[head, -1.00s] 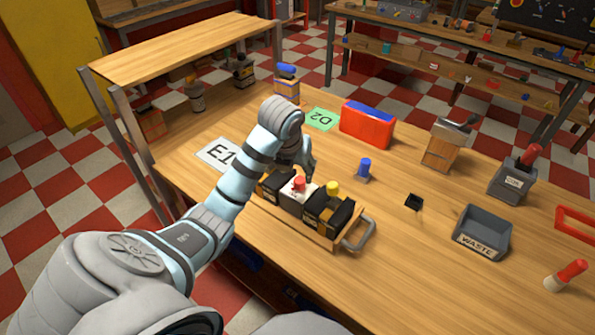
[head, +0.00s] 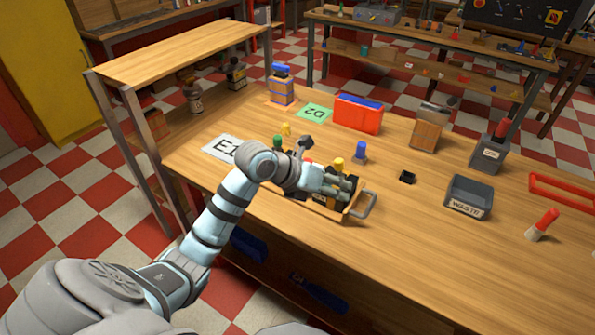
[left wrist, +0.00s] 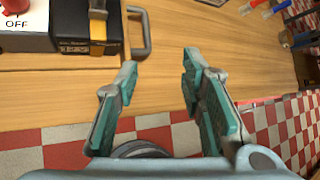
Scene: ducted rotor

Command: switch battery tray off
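The battery tray (head: 350,213) is a wooden tray with a metal handle, holding black blocks and a white switch box. My left arm and gripper hide much of it. The red knob (head: 308,161) just shows behind my arm; a yellow knob (head: 338,163) is beside it. In the left wrist view the white switch box (left wrist: 22,41) carries an "OFF" label and part of the red knob (left wrist: 15,5), cut off at the upper left corner. My left gripper (left wrist: 160,72) is open and empty, beside the tray's handle (left wrist: 140,34). My right gripper is not in view.
A blue knob piece (head: 360,151), a small black socket (head: 407,177) and a grey waste bin (head: 469,196) stand to the tray's right. A red box (head: 357,115) is behind. A shelf unit (head: 180,50) stands at the left. Bare tabletop lies in front of the bin.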

